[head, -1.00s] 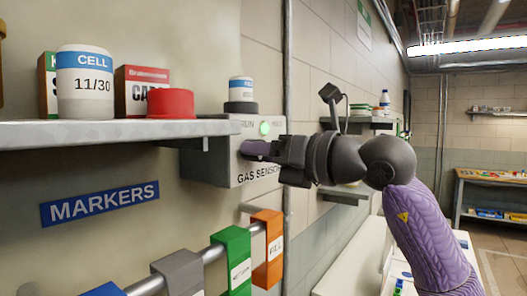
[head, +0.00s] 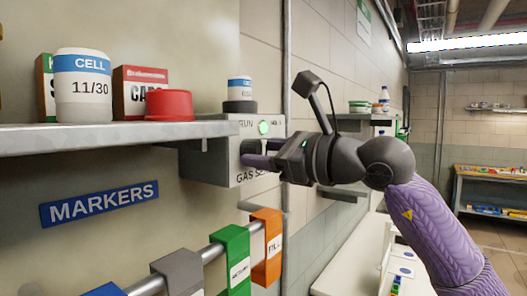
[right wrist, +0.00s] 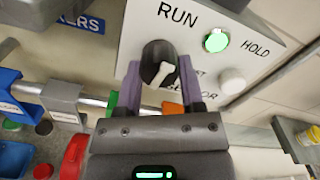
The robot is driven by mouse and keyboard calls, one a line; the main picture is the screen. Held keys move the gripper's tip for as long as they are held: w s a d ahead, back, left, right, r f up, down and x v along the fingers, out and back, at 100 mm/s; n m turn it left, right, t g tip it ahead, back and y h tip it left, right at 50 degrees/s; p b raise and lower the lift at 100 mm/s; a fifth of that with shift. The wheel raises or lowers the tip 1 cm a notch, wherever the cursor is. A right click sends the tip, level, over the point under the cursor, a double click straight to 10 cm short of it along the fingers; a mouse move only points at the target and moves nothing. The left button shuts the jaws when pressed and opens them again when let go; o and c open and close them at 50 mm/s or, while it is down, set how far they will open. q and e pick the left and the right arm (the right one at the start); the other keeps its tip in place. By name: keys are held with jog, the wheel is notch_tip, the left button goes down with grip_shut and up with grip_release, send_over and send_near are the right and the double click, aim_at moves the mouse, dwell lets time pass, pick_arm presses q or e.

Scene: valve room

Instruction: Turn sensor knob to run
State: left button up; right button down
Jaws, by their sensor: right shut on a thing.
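The sensor knob (right wrist: 158,58) is dark and round with a white pointer bar, on the front of the pale gas sensor box (head: 217,165). In the right wrist view the bar lies slanted; which label it points to I cannot tell. My right gripper (right wrist: 160,80) is shut on the knob, one purple finger on each side. In the head view my right gripper (head: 257,153) reaches the box from the right, and its fingers partly cover the knob and the "GAS SENSOR" label. "RUN" and "HOLD" are printed above, with a lit green lamp (right wrist: 215,40) between them. My left gripper is not in view.
A white button (right wrist: 232,81) sits beside the knob. A shelf (head: 110,133) left of the box holds a white cell jar (head: 84,95) and a red lid (head: 169,104). Below, a rail carries green (head: 235,255) and orange (head: 267,245) markers.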

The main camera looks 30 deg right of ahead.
jog(key=shift+n, duration=0.5)
dwell(0.3)
jog(key=shift+c, duration=1.1)
grip_release()
jog(key=b+v, duration=0.5)
jog(key=v, duration=0.5)
